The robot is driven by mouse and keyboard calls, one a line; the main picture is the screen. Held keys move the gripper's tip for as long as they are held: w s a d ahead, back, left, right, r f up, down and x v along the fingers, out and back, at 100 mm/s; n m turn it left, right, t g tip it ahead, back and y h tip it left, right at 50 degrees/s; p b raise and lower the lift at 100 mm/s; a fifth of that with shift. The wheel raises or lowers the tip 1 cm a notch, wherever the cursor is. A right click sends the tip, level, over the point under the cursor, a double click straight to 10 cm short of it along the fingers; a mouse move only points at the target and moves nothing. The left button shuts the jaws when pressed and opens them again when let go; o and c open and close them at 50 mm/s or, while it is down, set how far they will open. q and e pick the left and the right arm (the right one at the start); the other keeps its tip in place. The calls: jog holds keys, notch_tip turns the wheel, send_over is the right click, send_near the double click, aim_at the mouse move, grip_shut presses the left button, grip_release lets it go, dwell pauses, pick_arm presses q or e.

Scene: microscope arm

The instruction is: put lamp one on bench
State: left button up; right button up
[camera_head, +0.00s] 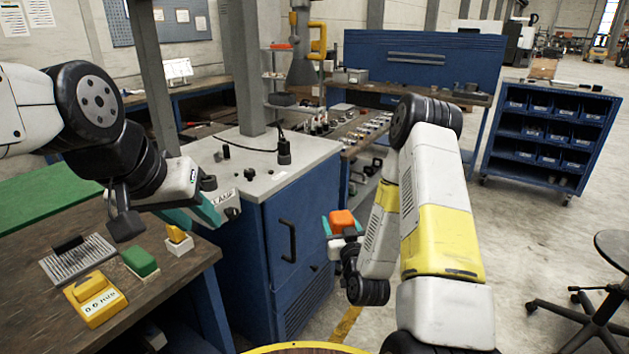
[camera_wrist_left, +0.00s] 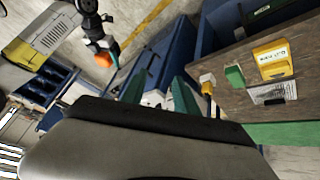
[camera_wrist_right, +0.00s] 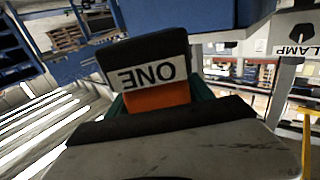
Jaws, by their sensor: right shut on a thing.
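Lamp one shows in the right wrist view as a dark block (camera_wrist_right: 148,58) with a white label reading "ONE", upside down, and an orange part (camera_wrist_right: 157,97). The orange part also shows in the head view (camera_head: 341,220). My right gripper (camera_head: 343,232) is shut on it and holds it in the air, right of the blue cabinet. The wooden bench (camera_head: 150,292) is at the lower left of the head view. My left gripper (camera_head: 190,212) is above the bench's far right edge, its teal fingers apart with nothing visible between them in the left wrist view (camera_wrist_left: 158,92).
On the bench are a yellow labelled box (camera_head: 95,300), a green block (camera_head: 140,262), a small yellow-and-white block (camera_head: 179,240) and a grey finned plate (camera_head: 80,262). The blue cabinet (camera_head: 295,235) stands between bench and lamp. A stool (camera_head: 595,290) is at right.

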pick_arm(q)
jog(key=shift+o, duration=0.8)
jog(key=o, duration=0.4)
jog(key=shift+c, duration=0.2)
jog(key=o, duration=0.6)
jog(key=w+d+r+m, duration=0.1)
jog(key=w+m, duration=0.1)
jog(key=w+d+r+m+g, duration=0.1)
jog(key=w+m, duration=0.1)
jog(key=w+d+r+m, duration=0.1)
jog(key=w+m, duration=0.1)
jog(key=shift+r+m+g, duration=0.1)
jog(key=shift+m+g, duration=0.2)
jog(key=shift+m, duration=0.1)
jog(key=shift+c, duration=0.2)
jog(key=w+d+f+m+g+y, duration=0.25)
jog(key=w+d+m+g, duration=0.25)
jog(key=w+d+m, duration=1.4)
jog(key=s+a+f+m, duration=0.1)
jog(key=s+f+m, duration=0.1)
jog(key=f, duration=1)
jog(key=shift+s, duration=0.6)
pick_arm(e)
jog(key=s+a+r+n+g+y, duration=0.4)
jog(key=a+r+n+y, duration=0.3)
jog(key=a+y, duration=0.3)
pick_arm(q)
jog(key=shift+a, duration=0.1)
jog(key=shift+c, duration=0.4)
